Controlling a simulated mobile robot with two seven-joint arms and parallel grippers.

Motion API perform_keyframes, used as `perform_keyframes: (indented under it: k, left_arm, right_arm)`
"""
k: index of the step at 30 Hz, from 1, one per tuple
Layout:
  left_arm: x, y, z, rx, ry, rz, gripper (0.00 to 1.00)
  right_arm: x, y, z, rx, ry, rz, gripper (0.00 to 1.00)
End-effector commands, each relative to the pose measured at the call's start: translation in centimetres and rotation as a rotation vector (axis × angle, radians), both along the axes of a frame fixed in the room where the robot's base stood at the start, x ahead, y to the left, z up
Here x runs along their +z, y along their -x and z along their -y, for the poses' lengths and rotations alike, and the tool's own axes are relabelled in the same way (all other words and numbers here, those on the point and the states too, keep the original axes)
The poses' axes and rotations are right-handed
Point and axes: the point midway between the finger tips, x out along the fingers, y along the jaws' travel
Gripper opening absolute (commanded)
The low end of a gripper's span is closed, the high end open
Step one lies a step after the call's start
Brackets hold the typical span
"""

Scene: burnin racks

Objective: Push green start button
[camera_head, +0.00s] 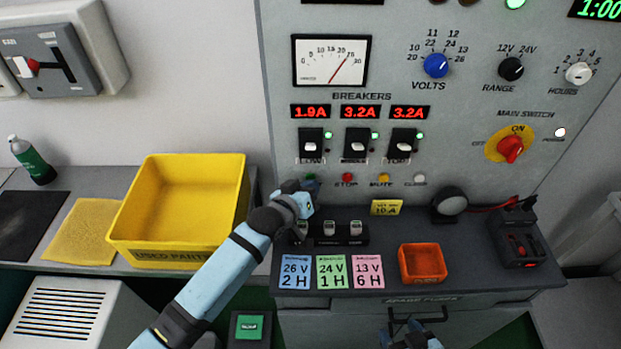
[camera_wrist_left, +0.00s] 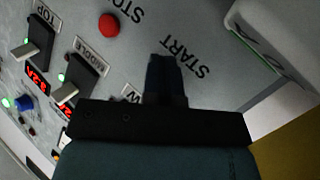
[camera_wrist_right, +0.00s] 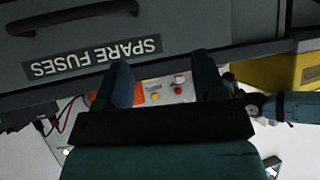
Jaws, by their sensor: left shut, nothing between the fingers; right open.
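The green start button (camera_head: 311,178) shows dimly at the left end of the button row under the breakers, right at the tip of my left gripper (camera_head: 309,187) and partly hidden by it. In the left wrist view my left fingers (camera_wrist_left: 165,68) are shut and empty beside the START label (camera_wrist_left: 185,58); they cover the button, so contact cannot be told. My right gripper (camera_wrist_right: 163,80) is open and empty, low in front of the spare fuses drawer (camera_wrist_right: 180,30).
Right of the start button sit the red stop button (camera_head: 347,177), a yellow mute button (camera_head: 383,177) and a pale button (camera_head: 419,179). A yellow bin (camera_head: 190,185) stands left of my left arm. An orange tray (camera_head: 422,263) and coloured cards (camera_head: 331,272) lie on the bench.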

Motion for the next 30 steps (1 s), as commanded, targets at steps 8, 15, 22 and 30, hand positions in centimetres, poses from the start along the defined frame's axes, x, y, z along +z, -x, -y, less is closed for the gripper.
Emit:
perform_keyframes:
  k: [8,15,22,30]
  left_arm:
    - [0.1,0.0,0.0,0.001,0.001,0.002,0.00]
    - [0.3,0.9,0.0,0.001,-0.001,0.000,0.00]
    - [0.1,1.7,0.0,0.001,0.000,0.002,0.00]
    - [0.2,1.9,0.0,0.000,0.000,0.001,0.00]
  right_arm:
    - [0.1,0.0,0.0,0.000,0.000,0.000,0.64]
    - [1.0,0.0,0.0,0.001,-0.001,0.000,0.64]
    - [1.5,0.0,0.0,0.001,-0.001,0.002,0.64]
    - [1.6,0.0,-0.1,0.001,-0.001,0.002,0.64]
